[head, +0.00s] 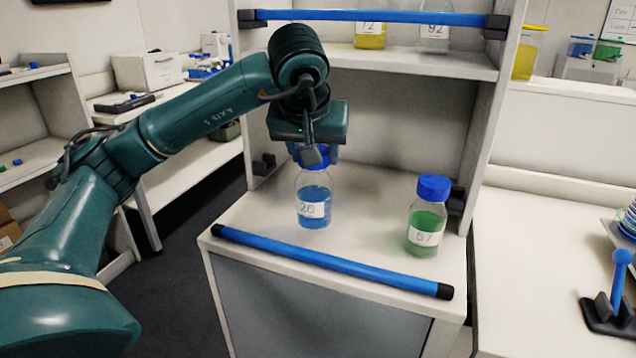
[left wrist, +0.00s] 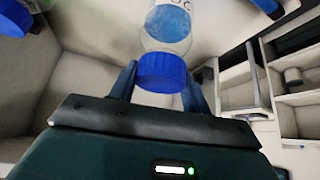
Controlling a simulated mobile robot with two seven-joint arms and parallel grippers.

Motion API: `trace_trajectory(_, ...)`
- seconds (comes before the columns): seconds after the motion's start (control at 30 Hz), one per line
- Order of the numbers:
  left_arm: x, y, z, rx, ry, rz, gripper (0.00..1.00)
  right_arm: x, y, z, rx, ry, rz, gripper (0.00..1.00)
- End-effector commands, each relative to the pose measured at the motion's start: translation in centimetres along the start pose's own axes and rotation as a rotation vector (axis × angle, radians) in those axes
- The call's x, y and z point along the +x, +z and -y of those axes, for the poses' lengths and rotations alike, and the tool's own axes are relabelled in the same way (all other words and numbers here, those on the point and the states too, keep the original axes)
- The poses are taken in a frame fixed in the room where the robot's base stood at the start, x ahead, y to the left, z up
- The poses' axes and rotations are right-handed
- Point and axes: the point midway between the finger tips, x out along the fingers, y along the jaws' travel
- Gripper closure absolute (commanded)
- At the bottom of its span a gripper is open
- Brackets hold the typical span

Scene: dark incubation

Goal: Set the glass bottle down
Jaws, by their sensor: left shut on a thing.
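A glass bottle with blue liquid, a blue cap and a label reading 26 (head: 314,205) is upright at the lower shelf of the white cabinet (head: 262,215). I cannot tell for sure whether its base touches the shelf. My left gripper (head: 314,155) comes from above and is shut on its blue cap. In the left wrist view the cap (left wrist: 162,72) sits between the two blue fingers (left wrist: 160,85), with the bottle's body (left wrist: 168,25) beyond it. My right gripper is not in view.
A blue bar (head: 330,262) runs along the shelf's front edge. An upper shelf (head: 400,62) holds more bottles. Shelf room is clear between the two bottles.

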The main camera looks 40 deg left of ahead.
Motion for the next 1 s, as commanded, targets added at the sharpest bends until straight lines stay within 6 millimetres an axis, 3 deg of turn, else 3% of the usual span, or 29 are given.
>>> trace_trajectory(0.37,3.3,2.1,0.0,0.000,0.000,-0.001,1.00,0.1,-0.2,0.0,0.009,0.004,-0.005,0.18)
trace_trajectory(0.77,3.8,2.5,-0.1,0.000,0.002,-0.003,1.00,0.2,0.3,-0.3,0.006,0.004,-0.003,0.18)
trace_trajectory(0.8,3.8,2.4,-0.1,0.001,0.001,-0.001,0.50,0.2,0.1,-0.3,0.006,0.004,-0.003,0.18)
trace_trajectory(1.0,3.7,2.4,-0.1,0.001,0.001,-0.001,0.33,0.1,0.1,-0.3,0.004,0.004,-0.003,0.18)
